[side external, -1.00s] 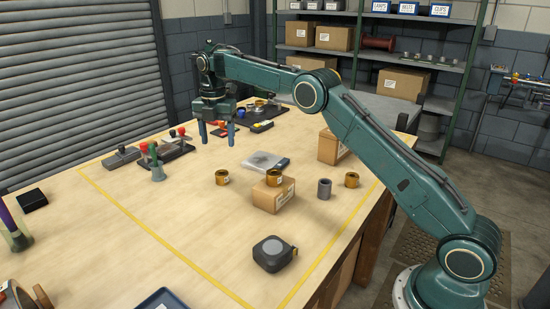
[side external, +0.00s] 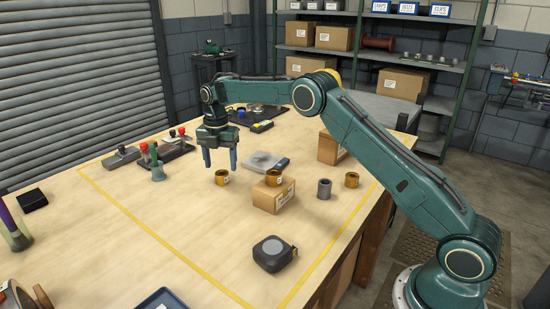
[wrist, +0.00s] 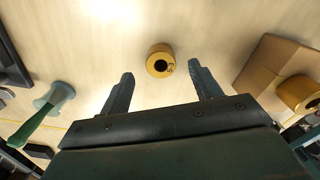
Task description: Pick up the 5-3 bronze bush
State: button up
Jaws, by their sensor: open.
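Three bronze bushes show in the side view. One bush (side external: 222,178) stands on the bare table below and just in front of my gripper (side external: 220,162). One bush (side external: 273,178) sits on a small cardboard box, and one bush (side external: 352,180) stands further right. In the wrist view the table bush (wrist: 158,63) lies just beyond the fingertips, roughly centred between them, with a small dark marking too small to read surely. My gripper is open and empty, above the table. The bush on the box (wrist: 301,95) shows at the wrist view's right edge.
The small cardboard box (side external: 272,196) stands right of the table bush. A grey bush (side external: 324,189), a scale-like flat device (side external: 264,162) and a black tape measure (side external: 273,253) are nearby. A green-handled tool (side external: 156,166) stands left.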

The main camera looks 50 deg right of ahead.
aim_at(222, 173)
jog(key=shift+f, duration=2.2)
jog(key=c, duration=1.3)
